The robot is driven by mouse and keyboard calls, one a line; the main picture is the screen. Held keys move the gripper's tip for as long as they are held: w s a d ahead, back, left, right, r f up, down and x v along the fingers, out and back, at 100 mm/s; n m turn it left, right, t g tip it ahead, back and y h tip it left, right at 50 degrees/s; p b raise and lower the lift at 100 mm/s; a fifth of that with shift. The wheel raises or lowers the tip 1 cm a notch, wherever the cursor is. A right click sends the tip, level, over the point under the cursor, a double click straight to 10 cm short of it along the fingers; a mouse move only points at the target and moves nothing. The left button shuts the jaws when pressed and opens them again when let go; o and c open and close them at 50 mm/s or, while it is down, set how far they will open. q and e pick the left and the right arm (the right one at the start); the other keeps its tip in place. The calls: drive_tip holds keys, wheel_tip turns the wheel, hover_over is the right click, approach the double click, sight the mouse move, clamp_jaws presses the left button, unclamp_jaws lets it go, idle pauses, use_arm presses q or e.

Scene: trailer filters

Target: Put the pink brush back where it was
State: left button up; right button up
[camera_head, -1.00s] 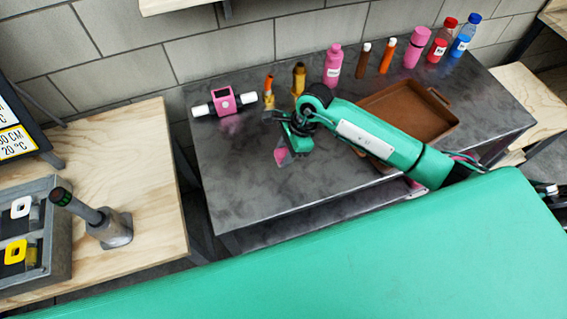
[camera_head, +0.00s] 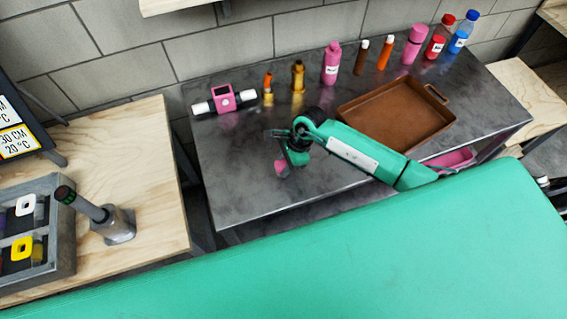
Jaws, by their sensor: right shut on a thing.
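My right gripper (camera_head: 284,156) is over the left front part of the dark metal table (camera_head: 235,180). It is shut on a small pink thing, which I take to be the pink brush (camera_head: 281,168). Only its pink lower end shows below the jaws, and the gripper hides the rest. I cannot tell whether it touches the table top. My left gripper is not in view.
A brown tray (camera_head: 440,132) lies right of my arm. Along the back stand a pink device (camera_head: 224,99), an orange-tipped item (camera_head: 268,90), a gold item (camera_head: 298,76), a pink bottle (camera_head: 332,64) and several more bottles. The table's left front is clear.

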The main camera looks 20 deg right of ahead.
drive_tip(key=o, duration=1)
drive_tip(key=shift+o, duration=0.2)
drive_tip(key=shift+r+p, duration=0.2)
drive_tip(key=shift+p, duration=0.15)
drive_tip(key=shift+w+d+r, duration=0.1)
drive_tip(key=shift+d+r, duration=0.1)
drive_tip(key=shift+r, duration=0.05)
drive_tip(key=b+v, duration=0.3)
drive_tip(key=v, duration=0.8)
drive_tip(key=shift+r, duration=0.15)
